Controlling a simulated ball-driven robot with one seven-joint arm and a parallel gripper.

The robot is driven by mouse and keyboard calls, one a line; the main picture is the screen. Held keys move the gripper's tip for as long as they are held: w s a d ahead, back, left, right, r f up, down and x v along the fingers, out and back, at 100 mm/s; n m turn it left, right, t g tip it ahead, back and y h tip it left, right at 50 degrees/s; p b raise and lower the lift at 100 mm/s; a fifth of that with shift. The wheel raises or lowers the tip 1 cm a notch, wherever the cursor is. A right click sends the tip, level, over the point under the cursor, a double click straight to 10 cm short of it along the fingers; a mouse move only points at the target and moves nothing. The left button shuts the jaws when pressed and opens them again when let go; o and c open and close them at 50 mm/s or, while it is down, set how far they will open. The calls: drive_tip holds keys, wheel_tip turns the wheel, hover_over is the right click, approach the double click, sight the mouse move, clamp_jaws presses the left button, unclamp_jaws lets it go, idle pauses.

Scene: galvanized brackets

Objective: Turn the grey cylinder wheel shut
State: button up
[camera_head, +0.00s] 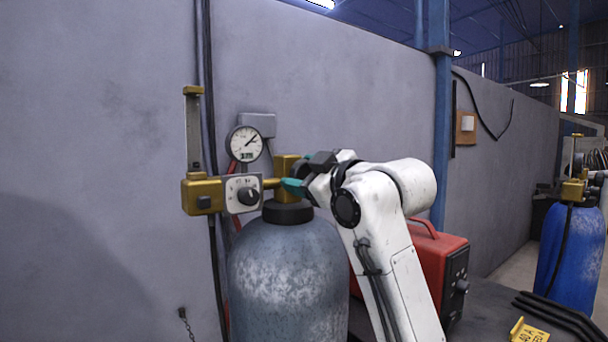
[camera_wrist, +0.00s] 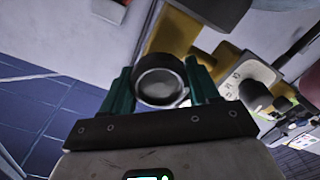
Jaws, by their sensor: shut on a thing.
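The grey cylinder (camera_head: 285,265) stands upright by the wall, with a dark collar (camera_head: 287,212) at its neck and a brass valve (camera_head: 287,166) on top. My gripper (camera_head: 303,173) is at the right side of that valve, its teal fingers level with it. The wheel is hidden behind the gripper in the head view. In the wrist view the round dark wheel (camera_wrist: 160,80) with a grey face sits between the two teal fingers, one on each side, and my gripper is shut on it. How far the wheel is turned cannot be told.
Left of the valve are a dial box (camera_head: 244,194), a brass block with a flow tube (camera_head: 193,130) and a round gauge (camera_head: 245,143) close to the wall. A red machine (camera_head: 437,258) stands right behind my arm. A blue cylinder (camera_head: 567,255) stands far right.

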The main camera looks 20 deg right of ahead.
drive_tip(key=m, duration=1.1)
drive_tip(key=shift+m, duration=0.3)
drive_tip(key=m, duration=1.1)
drive_tip(key=shift+d+m, duration=0.1)
drive_tip(key=shift+m, duration=0.3)
drive_tip(key=o, duration=1)
drive_tip(key=shift+f, duration=0.1)
drive_tip(key=b+v, duration=0.4)
drive_tip(key=v, duration=0.6)
drive_tip(key=shift+s+d, duration=0.15)
drive_tip(key=shift+s, duration=0.2)
